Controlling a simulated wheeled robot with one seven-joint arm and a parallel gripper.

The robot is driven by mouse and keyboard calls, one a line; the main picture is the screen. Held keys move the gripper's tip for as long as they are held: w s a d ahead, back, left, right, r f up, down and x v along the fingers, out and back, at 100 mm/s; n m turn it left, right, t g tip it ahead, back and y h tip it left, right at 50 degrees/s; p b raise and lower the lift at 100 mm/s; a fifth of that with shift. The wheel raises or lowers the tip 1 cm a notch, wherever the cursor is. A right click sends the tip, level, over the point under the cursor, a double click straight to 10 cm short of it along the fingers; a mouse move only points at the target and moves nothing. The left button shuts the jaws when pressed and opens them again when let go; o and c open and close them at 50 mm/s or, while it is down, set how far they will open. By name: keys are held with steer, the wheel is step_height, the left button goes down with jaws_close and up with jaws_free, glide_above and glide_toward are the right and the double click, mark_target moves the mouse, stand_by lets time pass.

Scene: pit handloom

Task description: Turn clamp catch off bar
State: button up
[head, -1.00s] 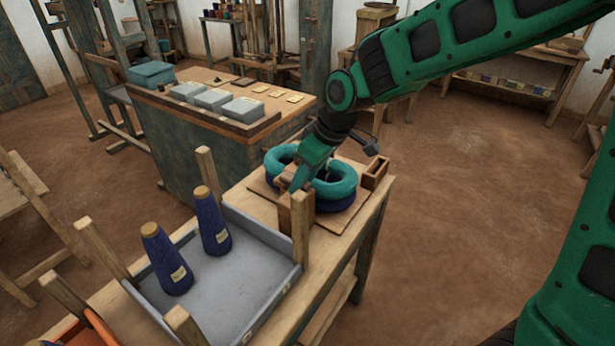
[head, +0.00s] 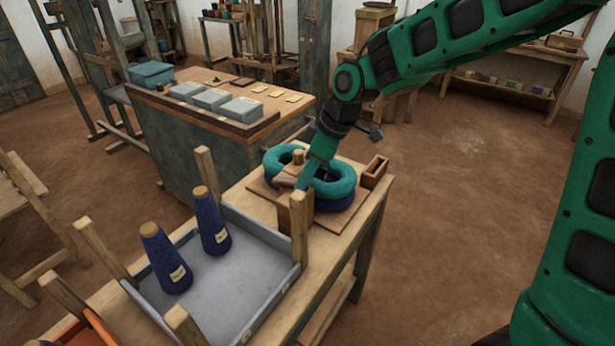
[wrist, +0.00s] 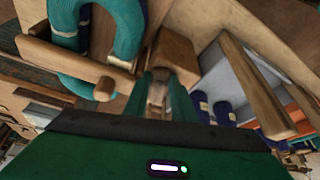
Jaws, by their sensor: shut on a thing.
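My gripper (head: 303,184) reaches down at the near side of the teal yarn ring (head: 335,185). In the wrist view its two green fingers (wrist: 158,98) are shut on a small wooden piece, apparently the clamp catch (wrist: 157,92). The catch is mostly hidden between the fingers, beside a wooden block (wrist: 176,55); the block also shows in the head view (head: 286,212). A wooden bar (wrist: 62,62) runs beside the teal ring (wrist: 122,30), its near end apart from the fingers. I cannot tell whether the catch touches the bar.
A grey tray (head: 235,285) with corner posts holds two blue yarn cones (head: 165,262) close to the gripper. A small wooden box (head: 375,172) stands right of the yarn. A bench (head: 225,150) with grey boxes is behind. Floor to the right is clear.

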steer(key=n, duration=0.1)
steer(key=n+g, duration=0.1)
steer(key=n, duration=0.1)
steer(key=shift+w+a+n, duration=0.15)
steer(key=shift+w+n, duration=0.1)
steer(key=shift+n, duration=0.15)
steer(key=n+g, duration=0.1)
steer(key=n, duration=0.2)
steer(key=shift+w+a+n+g, duration=0.1)
steer(key=shift+n+g, duration=0.2)
steer(key=shift+g, duration=0.1)
steer(key=n+g, duration=0.1)
steer(key=n, duration=0.2)
steer(key=shift+w+a+n, duration=0.1)
steer(key=shift+n, duration=0.2)
steer(key=shift+n+g+h, duration=0.6)
steer(key=shift+n, duration=1)
steer(key=shift+a, duration=0.1)
steer(key=o, duration=1)
steer(key=shift+c, duration=0.2)
steer(key=shift+o, duration=0.5)
steer(key=v, duration=1)
steer(key=shift+w+r, duration=0.15)
steer(key=shift+r, duration=0.2)
